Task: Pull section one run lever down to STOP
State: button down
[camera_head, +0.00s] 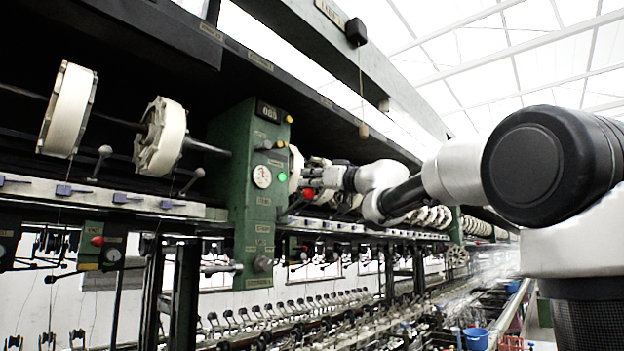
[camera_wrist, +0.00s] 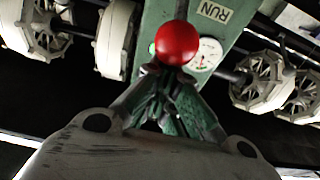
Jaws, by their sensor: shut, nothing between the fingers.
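The run lever's red ball knob (camera_wrist: 176,43) shows in the wrist view, just past my fingertips and below a RUN label (camera_wrist: 215,12). In the head view the red knob (camera_head: 308,193) stands out at the right side of the green control box (camera_head: 249,215). My gripper (camera_head: 308,174) is at the knob, reaching in from the right. In the wrist view my gripper (camera_wrist: 167,76) is shut, with its tips close under the ball. I cannot tell whether they touch it.
The box carries a round dial (camera_head: 262,177), a lit green lamp (camera_head: 282,177) and a counter (camera_head: 270,112). White reels (camera_head: 68,110) hang left of it. A rail (camera_head: 100,197) runs below the reels. A blue bucket (camera_head: 476,338) stands low at the right.

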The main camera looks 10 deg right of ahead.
aim_at(313, 195)
jog(key=shift+f, duration=0.6)
jog(key=shift+s+d+f, duration=0.2)
jog(key=shift+s+f, duration=0.05)
jog(key=shift+f, duration=0.6)
jog(key=shift+s+d+f, duration=0.15)
jog(key=shift+s+f, duration=0.05)
jog(key=shift+f, duration=0.65)
jog(key=shift+f, duration=0.1)
